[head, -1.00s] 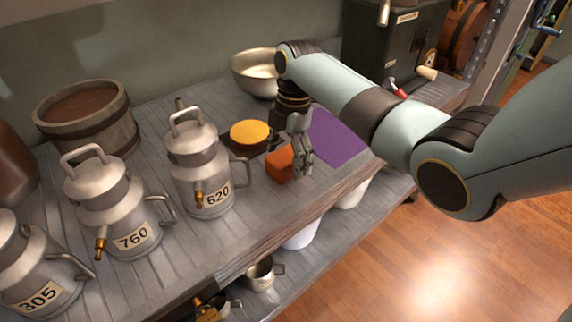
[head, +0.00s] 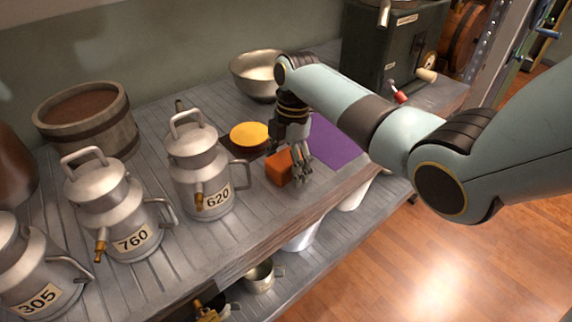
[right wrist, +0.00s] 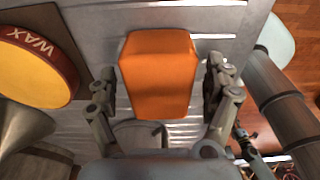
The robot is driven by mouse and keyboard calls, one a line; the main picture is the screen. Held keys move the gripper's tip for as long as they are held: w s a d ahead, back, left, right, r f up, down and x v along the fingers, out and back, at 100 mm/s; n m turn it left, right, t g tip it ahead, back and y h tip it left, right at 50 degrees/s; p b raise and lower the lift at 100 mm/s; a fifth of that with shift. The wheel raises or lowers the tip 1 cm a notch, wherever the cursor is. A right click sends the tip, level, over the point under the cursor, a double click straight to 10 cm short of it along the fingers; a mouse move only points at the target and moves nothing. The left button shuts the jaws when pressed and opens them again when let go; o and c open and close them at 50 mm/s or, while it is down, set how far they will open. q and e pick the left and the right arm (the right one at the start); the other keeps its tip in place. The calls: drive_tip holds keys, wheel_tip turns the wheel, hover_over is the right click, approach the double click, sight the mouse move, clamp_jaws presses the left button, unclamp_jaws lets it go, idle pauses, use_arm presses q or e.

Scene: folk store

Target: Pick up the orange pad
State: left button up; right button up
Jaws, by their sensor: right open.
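The orange pad (head: 279,167) is a small block on the grey slatted counter, near its front edge. In the right wrist view the orange pad (right wrist: 159,75) lies between the two fingers. My right gripper (head: 300,172) points down at the pad in the head view, its fingers partly hiding the pad's right side. In the right wrist view my right gripper (right wrist: 162,90) is open, one finger on each side of the pad. I cannot tell whether the fingers touch it. My left gripper is not in view.
A yellow wax tin (head: 249,134) stands close behind the pad, also in the right wrist view (right wrist: 36,66). A purple mat (head: 335,143) lies to the right. Metal can 620 (head: 196,170) stands at left, a metal bowl (head: 256,76) behind.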

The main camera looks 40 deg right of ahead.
sight(290, 160)
drive_tip(key=c, duration=1.3)
drive_tip(key=shift+r, duration=0.15)
drive_tip(key=r, duration=0.3)
drive_tip(key=s+r+p, duration=0.1)
drive_tip(key=r, duration=0.1)
drive_tip(key=shift+d, duration=0.35)
drive_tip(key=s+d+r+p, duration=0.2)
drive_tip(key=s+d+r, duration=0.2)
drive_tip(key=s, duration=0.5)
wheel_tip(290, 160, up, 2)
drive_tip(key=shift+s+d+r, duration=0.1)
drive_tip(key=shift+s+d, duration=0.05)
drive_tip(key=shift+d, duration=0.2)
